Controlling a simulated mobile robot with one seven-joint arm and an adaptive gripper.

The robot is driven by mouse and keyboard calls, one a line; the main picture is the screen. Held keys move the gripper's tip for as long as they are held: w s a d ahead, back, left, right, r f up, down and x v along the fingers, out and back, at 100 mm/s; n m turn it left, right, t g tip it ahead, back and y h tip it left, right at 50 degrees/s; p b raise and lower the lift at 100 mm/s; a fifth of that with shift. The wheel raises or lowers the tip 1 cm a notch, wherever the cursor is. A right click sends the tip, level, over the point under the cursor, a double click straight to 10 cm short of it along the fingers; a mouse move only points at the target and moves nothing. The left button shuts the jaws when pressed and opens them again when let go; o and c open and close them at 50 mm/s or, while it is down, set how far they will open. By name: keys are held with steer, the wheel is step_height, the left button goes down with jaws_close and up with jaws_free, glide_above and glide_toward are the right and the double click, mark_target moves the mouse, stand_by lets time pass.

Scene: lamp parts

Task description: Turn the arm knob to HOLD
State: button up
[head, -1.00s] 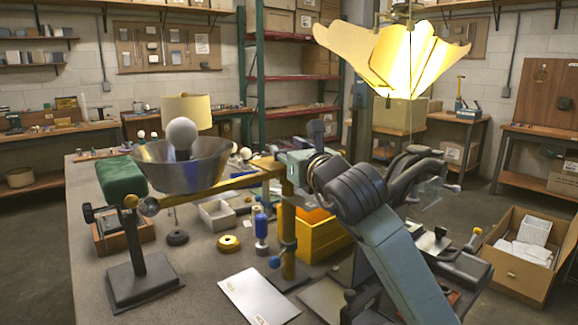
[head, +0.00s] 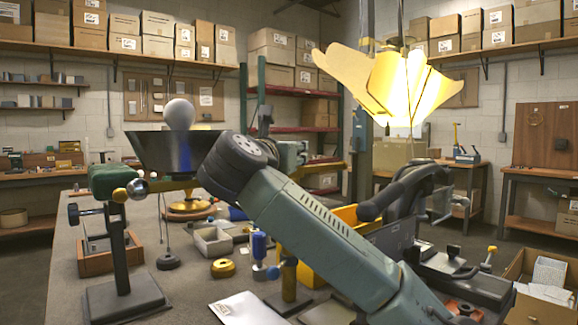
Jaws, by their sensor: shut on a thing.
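A balance-arm lamp stands on the bench. Its brass arm (head: 172,186) runs behind a dark metal shade (head: 165,152) with a white bulb (head: 179,114) above it. A post (head: 288,278) with a blue knob (head: 273,272) at its side stands right of the middle; its upper part is hidden by my arm. I cannot tell which knob is the arm knob, and no HOLD mark is readable. My large arm link and elbow cross the middle of the head view. My gripper's fingers and whatever is between them are hidden behind the elbow.
A lit petal shade (head: 390,85) hangs at the upper right. A grey box (head: 213,242), a blue-topped bottle (head: 259,246) and a yellow ring (head: 223,268) stand close together. A yellow bin (head: 310,275) is behind my arm.

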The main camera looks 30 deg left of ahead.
steer(key=shift+h, duration=0.3)
steer(key=o, duration=1.2)
steer(key=v, duration=1.2)
steer(key=shift+f, duration=0.15)
